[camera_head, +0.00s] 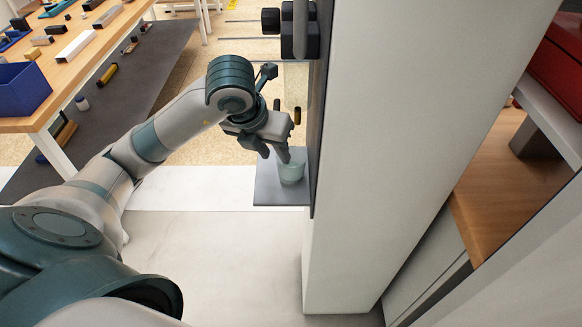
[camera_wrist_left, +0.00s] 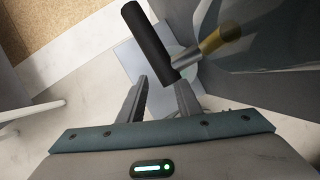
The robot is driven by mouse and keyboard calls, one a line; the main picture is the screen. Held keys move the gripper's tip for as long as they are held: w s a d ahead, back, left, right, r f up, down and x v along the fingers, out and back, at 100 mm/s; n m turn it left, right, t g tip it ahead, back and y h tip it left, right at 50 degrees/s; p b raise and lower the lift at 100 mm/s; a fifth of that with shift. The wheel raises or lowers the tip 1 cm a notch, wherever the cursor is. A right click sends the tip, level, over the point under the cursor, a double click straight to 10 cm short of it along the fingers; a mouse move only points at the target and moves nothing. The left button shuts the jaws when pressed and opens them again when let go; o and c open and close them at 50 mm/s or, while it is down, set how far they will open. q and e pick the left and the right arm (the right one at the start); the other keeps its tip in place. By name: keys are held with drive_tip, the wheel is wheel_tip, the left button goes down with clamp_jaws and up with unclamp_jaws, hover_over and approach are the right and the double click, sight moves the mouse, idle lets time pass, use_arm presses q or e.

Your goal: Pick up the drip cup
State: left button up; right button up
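The drip cup (camera_head: 292,170) is a small translucent pale-green cup. It stands upright on a grey shelf (camera_head: 268,190) fixed to the side of a dark panel. My left gripper (camera_head: 275,154) is just above and left of the cup, pointing down, with one finger overlapping the cup's rim in the picture. I cannot tell whether it touches. In the left wrist view my gripper (camera_wrist_left: 160,98) has its two fingers apart with nothing clearly held. My right gripper is not in view.
The black cylinder (camera_wrist_left: 150,42) and a brass-coloured fitting (camera_wrist_left: 221,39) stick out close above the shelf. A white column (camera_head: 390,130) stands right of the panel. A wooden table (camera_head: 75,60) with a blue bin (camera_head: 22,88) is at the left.

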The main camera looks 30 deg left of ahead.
use_arm(q)
drive_tip(key=shift+w+x, duration=0.2)
drive_tip(key=shift+x, duration=2.35)
drive_tip(key=shift+r, duration=0.1)
drive_tip(key=shift+c, duration=0.4)
clamp_jaws()
